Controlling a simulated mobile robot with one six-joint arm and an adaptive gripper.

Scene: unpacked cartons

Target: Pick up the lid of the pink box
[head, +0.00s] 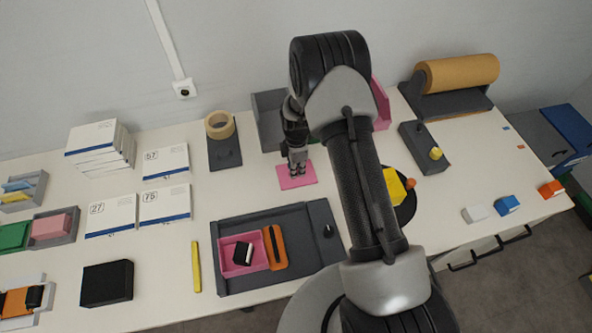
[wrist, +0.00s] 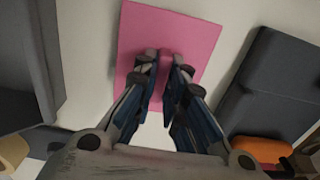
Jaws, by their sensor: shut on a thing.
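The lid (head: 297,182) is a flat pink square plate over the white table, in the middle of the head view. It also fills the upper middle of the wrist view (wrist: 200,28). My gripper (head: 296,165) points down over the lid, its fingertips (wrist: 164,68) shut on a small pink knob at the lid's middle. Whether the lid touches the table I cannot tell. An open pink box (head: 229,269) sits in the dark grey tray, with a black and white item inside.
The dark grey tray (head: 290,222) also holds an orange item (head: 275,248). A tape roll (head: 219,124) stands on a dark block at the back. A pink piece (head: 381,103) shows behind my arm. White numbered boxes (head: 165,203) lie to the left.

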